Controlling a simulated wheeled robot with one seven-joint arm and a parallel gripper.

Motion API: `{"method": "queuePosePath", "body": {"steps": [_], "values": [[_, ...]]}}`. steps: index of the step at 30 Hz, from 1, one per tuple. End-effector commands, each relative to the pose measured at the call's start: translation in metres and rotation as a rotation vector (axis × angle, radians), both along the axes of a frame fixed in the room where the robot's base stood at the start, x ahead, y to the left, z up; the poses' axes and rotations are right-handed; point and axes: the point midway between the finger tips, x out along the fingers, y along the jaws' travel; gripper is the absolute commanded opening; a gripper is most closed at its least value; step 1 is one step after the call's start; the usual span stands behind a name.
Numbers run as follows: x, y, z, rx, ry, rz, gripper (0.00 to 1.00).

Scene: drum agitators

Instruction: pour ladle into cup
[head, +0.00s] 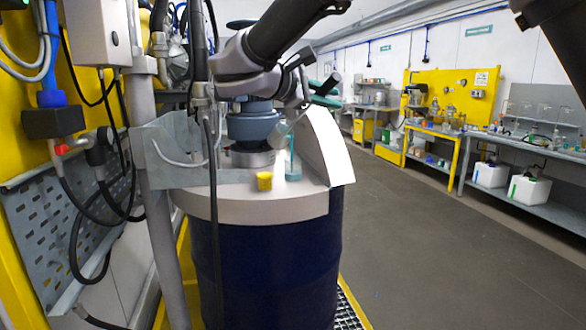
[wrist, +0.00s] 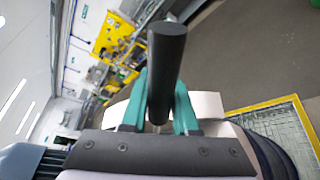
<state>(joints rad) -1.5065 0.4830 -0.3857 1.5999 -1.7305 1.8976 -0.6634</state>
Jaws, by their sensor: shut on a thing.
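My gripper (head: 325,90), with teal fingers, is above the right side of the drum lid. In the wrist view, my gripper (wrist: 160,115) is shut on the ladle's thick black handle (wrist: 167,60), which sticks up between the fingers. The dark handle (head: 331,83) also shows in the head view. A grey, tilted piece (head: 279,134) below the wrist may be the ladle's bowl; its contents cannot be seen. A small yellow cup (head: 264,181) stands upright on the lid's front. A clear bluish vessel (head: 292,166) stands just behind and right of it.
The dark blue drum (head: 265,265) has a pale lid (head: 225,203) with a raised curved shield (head: 326,145) on the right. A blue-grey agitator fitting (head: 252,128) stands behind the cup. Hoses and a post crowd the left. The floor at right is clear.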

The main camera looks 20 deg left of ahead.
Motion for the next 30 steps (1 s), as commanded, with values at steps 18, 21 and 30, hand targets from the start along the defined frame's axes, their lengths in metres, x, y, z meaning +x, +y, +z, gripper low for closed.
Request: {"method": "queuePosePath", "body": {"steps": [18,21,30], "values": [[-0.001,-0.005,-0.009,0.039,-0.01,-0.001,0.0],[-0.001,-0.005,-0.01,0.044,-0.011,-0.001,0.0],[-0.002,-0.007,-0.015,0.062,-0.016,0.0,0.0]]}}
